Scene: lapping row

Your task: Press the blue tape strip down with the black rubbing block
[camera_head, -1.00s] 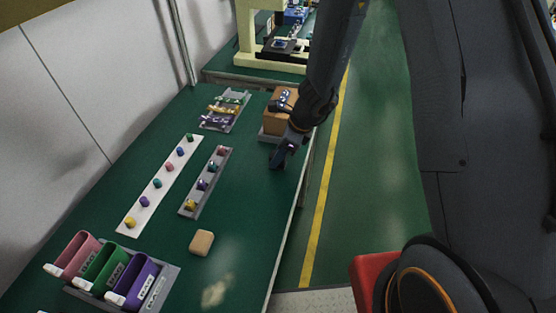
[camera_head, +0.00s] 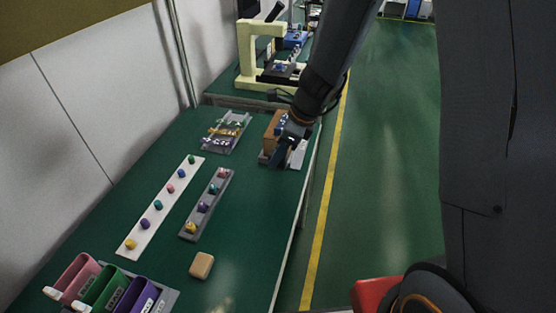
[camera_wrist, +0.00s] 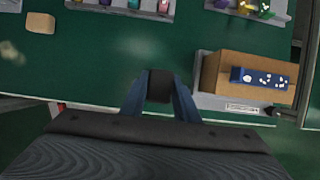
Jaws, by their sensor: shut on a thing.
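My gripper (camera_wrist: 160,82) is shut on the black rubbing block (camera_wrist: 160,92), which sits between its two fingertips in the wrist view. The blue tape strip (camera_wrist: 264,78) lies on the face of a brown box (camera_wrist: 223,72), to the right of my gripper; whitish spots show along it. The block and the strip are apart in the wrist view. In the head view my gripper (camera_head: 280,158) is at the near side of the brown box (camera_head: 268,134) and partly covers it. The held block is hard to make out there.
The box stands on a grey base plate (camera_wrist: 212,103) near the table's right edge. A tan block (camera_head: 201,265), a white strip of coloured pegs (camera_head: 132,241), a grey peg rail (camera_head: 187,235) and coloured bins (camera_head: 105,288) lie to the left.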

